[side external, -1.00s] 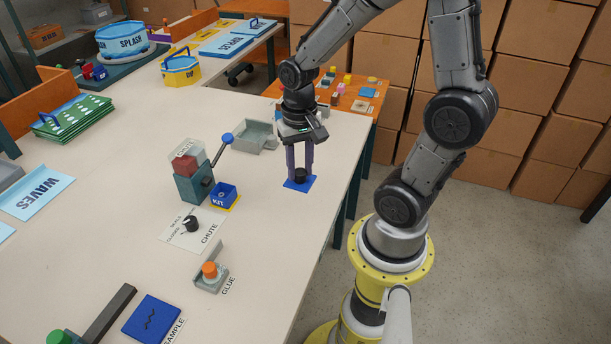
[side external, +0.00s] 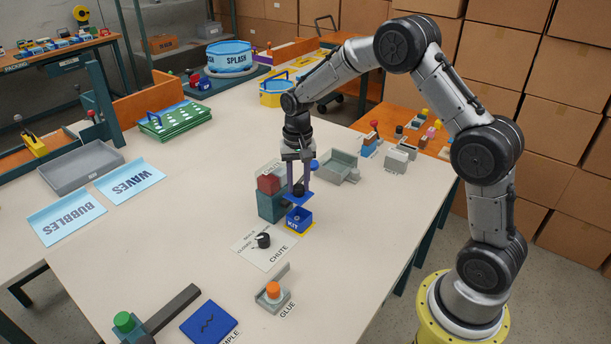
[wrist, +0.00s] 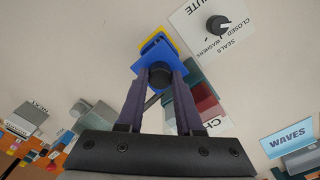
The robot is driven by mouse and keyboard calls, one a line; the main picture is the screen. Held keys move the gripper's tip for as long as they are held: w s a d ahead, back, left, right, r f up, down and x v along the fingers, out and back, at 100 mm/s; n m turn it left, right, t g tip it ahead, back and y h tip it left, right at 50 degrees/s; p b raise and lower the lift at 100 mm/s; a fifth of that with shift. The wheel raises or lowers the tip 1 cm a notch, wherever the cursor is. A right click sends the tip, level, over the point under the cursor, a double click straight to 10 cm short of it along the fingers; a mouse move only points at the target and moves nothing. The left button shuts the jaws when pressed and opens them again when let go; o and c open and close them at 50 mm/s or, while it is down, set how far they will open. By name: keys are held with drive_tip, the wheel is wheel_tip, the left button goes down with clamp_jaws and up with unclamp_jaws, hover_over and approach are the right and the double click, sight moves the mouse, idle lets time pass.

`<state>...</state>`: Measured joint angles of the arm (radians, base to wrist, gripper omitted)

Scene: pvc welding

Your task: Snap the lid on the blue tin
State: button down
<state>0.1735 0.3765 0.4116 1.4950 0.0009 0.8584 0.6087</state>
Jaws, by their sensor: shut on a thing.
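The blue tin, marked KIT (side external: 298,220), stands on a yellow base beside the chute machine. It is partly hidden behind the lid in the wrist view (wrist: 154,43). The lid is a flat blue square (side external: 291,199) with a black knob; in the wrist view it shows as a blue plate (wrist: 143,68). My gripper (side external: 298,188) is shut on the lid's knob, one finger on each side, also in the wrist view (wrist: 160,78). The lid is held up off the table, a little above and behind the tin, apart from it.
The teal and red chute machine (side external: 270,204) stands close to the left of the lid. A dial panel (side external: 263,242) lies in front, and a glue stand (side external: 273,293) is nearer. A grey open tray (side external: 341,168) is behind right. The table right of the tin is clear.

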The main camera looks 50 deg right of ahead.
sight(299, 201)
drive_tip(key=shift+f, duration=2.95)
drive_tip(key=shift+f, duration=0.2)
drive_tip(key=shift+c, duration=2.4)
unclamp_jaws()
drive_tip(key=shift+o, duration=0.2)
drive_tip(key=o, duration=0.4)
drive_tip(key=shift+o, duration=0.2)
drive_tip(key=shift+r, duration=3.55)
